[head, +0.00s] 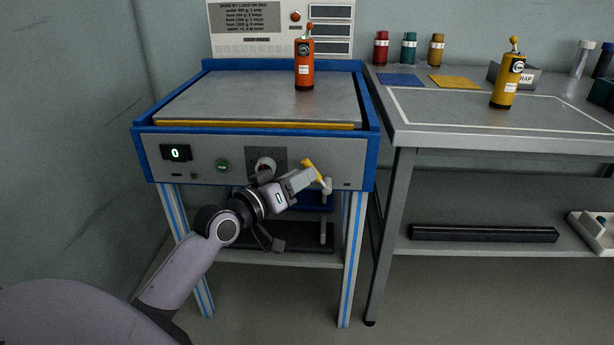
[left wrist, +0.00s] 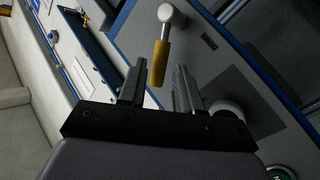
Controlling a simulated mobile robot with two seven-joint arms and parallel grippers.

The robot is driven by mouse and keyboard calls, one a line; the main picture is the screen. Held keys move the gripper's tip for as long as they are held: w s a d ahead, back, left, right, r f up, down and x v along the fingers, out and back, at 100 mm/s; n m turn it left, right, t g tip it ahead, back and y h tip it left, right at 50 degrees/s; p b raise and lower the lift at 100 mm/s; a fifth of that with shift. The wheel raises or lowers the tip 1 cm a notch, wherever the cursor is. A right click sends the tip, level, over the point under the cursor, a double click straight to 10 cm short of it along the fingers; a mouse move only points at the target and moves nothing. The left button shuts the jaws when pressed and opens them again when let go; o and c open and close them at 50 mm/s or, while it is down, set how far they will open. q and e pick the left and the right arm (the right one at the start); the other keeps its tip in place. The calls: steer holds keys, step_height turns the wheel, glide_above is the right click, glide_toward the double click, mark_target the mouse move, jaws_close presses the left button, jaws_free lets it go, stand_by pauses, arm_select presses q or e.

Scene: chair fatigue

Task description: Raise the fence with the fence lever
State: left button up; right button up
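The fence lever (head: 311,168) has a yellow handle and a pale round pivot, on the right part of the machine's grey front panel. It also shows in the left wrist view (left wrist: 160,60), its handle end between the two fingertips, with gaps on both sides. My left gripper (head: 308,177) is open and empty at the lever; the wrist view shows its fingers apart (left wrist: 157,70). A yellow bar (head: 250,124), which seems to be the fence, lies low along the front edge of the grey plate. My right gripper is not in view.
An orange bottle-shaped device (head: 304,66) stands on the plate (head: 220,97). A dark dial (head: 265,166) and a "0" display (head: 176,153) are on the panel. A yellow device (head: 507,82) stands on the right bench (head: 450,138). A dark shelf lies below the panel.

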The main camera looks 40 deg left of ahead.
arm_select(q)
steer(key=shift+w+d, duration=0.2)
steer(key=shift+w, duration=1)
